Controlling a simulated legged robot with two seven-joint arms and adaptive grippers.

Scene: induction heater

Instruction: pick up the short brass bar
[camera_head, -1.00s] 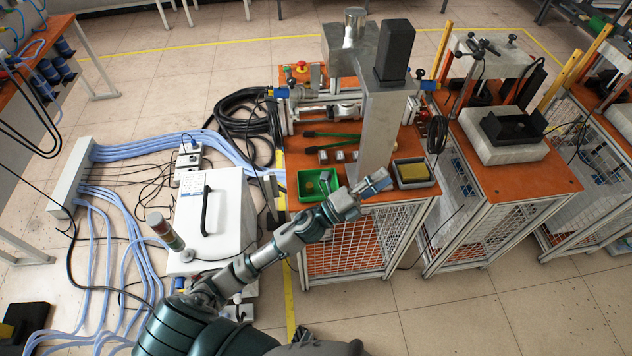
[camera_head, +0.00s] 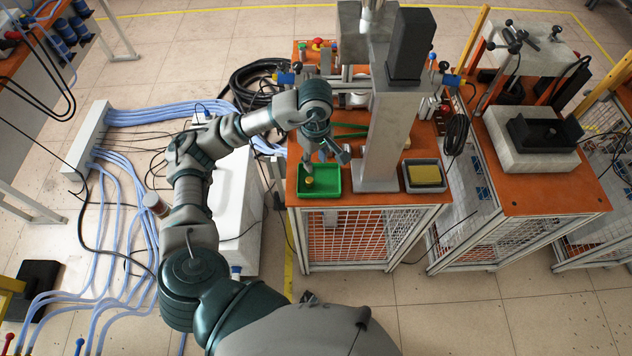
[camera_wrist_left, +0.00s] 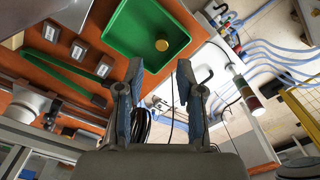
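A short brass bar (camera_head: 309,181) stands in the green tray (camera_head: 331,190) near the front left of the orange bench; its round top faces up. In the left wrist view the brass bar (camera_wrist_left: 162,44) shows near one end of the green tray (camera_wrist_left: 120,40), beyond my fingertips. My left gripper (camera_head: 326,160) is over the back part of the tray, pointing down, and covers some of it. In the left wrist view the left gripper (camera_wrist_left: 160,72) is open, with nothing between its blue-padded fingers. I do not see my right gripper.
A grey column (camera_head: 385,140) stands just right of the tray. Right of it is a grey box with a yellow sponge-like block (camera_head: 426,175). Small dark blocks (camera_wrist_left: 77,51) and green-handled tongs (camera_wrist_left: 55,66) lie beside the tray. A white cabinet (camera_head: 238,205) stands left of the bench.

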